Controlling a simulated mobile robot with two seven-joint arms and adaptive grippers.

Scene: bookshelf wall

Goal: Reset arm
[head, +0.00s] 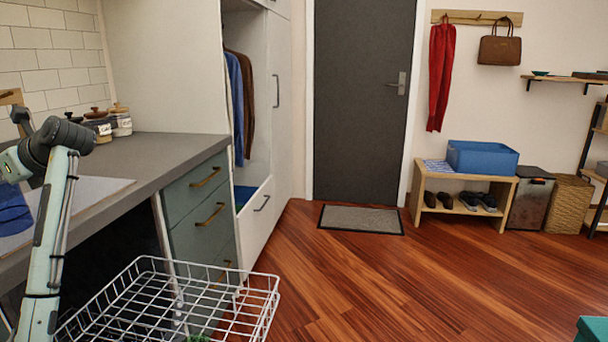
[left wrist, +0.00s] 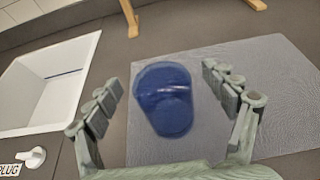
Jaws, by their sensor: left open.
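My left gripper (left wrist: 161,78) is open in the left wrist view, with its two fingers spread wide apart. In the head view, the blue object (head: 12,210) is cut off by the left edge, and my left arm (head: 50,240) rises in front of the counter. My right arm is not in view.
A white sink (left wrist: 50,80) is left of the mat. The grey counter (head: 150,148) carries several lidded jars (head: 100,125). A white wire basket (head: 262,292) is low in front. The wooden floor ahead is open towards a dark door (head: 362,100) and a shoe bench (head: 465,183).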

